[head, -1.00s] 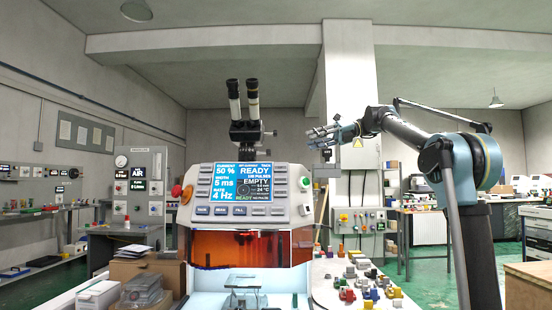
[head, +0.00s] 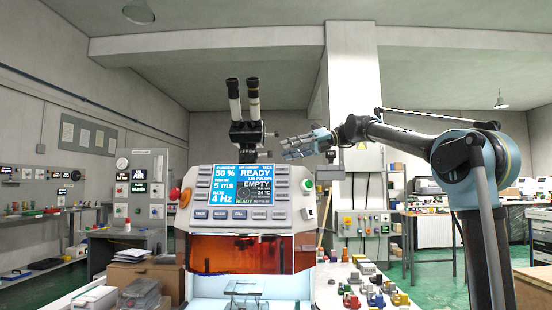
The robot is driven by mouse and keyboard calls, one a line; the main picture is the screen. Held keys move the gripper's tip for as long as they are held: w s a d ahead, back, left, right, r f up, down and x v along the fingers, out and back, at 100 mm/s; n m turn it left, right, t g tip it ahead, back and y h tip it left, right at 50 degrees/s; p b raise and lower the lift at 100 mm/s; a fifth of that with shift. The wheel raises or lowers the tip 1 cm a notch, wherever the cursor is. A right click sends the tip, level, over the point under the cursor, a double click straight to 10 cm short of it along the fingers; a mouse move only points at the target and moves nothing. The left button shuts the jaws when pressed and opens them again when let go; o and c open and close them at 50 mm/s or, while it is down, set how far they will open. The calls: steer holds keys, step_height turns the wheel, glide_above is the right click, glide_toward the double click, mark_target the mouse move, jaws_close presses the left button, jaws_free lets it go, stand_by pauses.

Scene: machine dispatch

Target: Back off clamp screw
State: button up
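No clamp screw can be made out in the head view. A machine (head: 240,240) stands in front of me with a lit control panel (head: 240,188) reading READY and EMPTY. Below its orange window (head: 235,254), a small clear stand (head: 244,288) sits in the bright work chamber; any screw on it is too small to tell. My gripper (head: 288,146) is raised right of the binocular eyepieces (head: 243,103), above the panel and apart from the machine as far as I can see. Its fingers point left; whether they are open or shut is unclear.
Several small coloured fittings (head: 372,291) crowd the white surface right of the machine. Boxes (head: 140,276) stand at left. A pillar (head: 352,100) and a button box (head: 362,223) are behind my arm.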

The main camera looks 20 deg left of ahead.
mark_target(270, 155)
steer(key=shift+x, duration=2.9)
jaws_close()
